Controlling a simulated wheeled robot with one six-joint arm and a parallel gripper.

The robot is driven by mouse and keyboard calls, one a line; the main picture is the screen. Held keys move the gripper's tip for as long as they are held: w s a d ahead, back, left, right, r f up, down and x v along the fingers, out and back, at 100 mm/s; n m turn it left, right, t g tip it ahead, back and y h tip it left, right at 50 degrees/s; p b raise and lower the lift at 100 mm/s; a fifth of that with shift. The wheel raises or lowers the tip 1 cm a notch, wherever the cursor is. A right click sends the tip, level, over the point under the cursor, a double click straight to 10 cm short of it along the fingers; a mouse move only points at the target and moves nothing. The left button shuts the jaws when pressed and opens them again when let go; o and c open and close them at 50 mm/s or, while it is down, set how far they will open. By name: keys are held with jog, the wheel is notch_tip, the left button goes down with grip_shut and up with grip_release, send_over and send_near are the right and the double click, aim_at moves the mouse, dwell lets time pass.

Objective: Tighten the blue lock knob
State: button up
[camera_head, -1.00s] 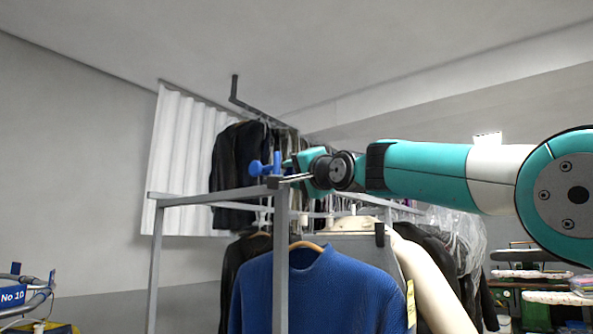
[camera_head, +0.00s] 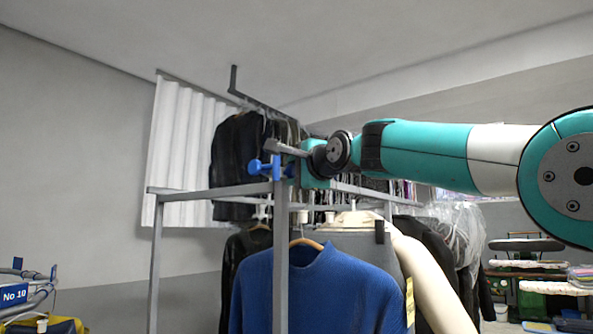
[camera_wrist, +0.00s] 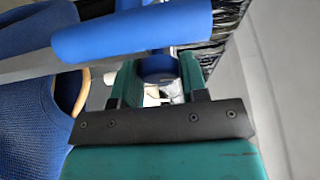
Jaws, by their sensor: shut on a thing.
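The blue lock knob (camera_head: 265,168) sits at the top front corner of a grey rack frame. It shows a rounded end on the left and an upright blue bar beside it. My gripper (camera_head: 291,170) comes in from the right at that corner, and its far side is partly hidden. In the wrist view, a blue part of the knob (camera_wrist: 157,66) lies between the two teal fingers of my gripper (camera_wrist: 158,84), which are shut on it. A larger blue bar (camera_wrist: 130,32) crosses just beyond the fingers.
The grey rack rail (camera_head: 215,193) and post (camera_head: 280,260) run beside the knob. A blue sweater (camera_head: 320,290) hangs below, near a cream garment (camera_head: 430,280). Dark clothes (camera_head: 238,155) hang behind. The space to the left is open.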

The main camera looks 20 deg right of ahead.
dwell(0.3)
jog(key=o, duration=0.9)
jog(key=shift+d, duration=0.1)
jog(key=b+v, duration=0.8)
jog(key=v, duration=0.9)
jog(key=shift+s+d+b, duration=0.1)
jog(key=shift+s+b, duration=0.05)
jog(key=shift+b, duration=0.25)
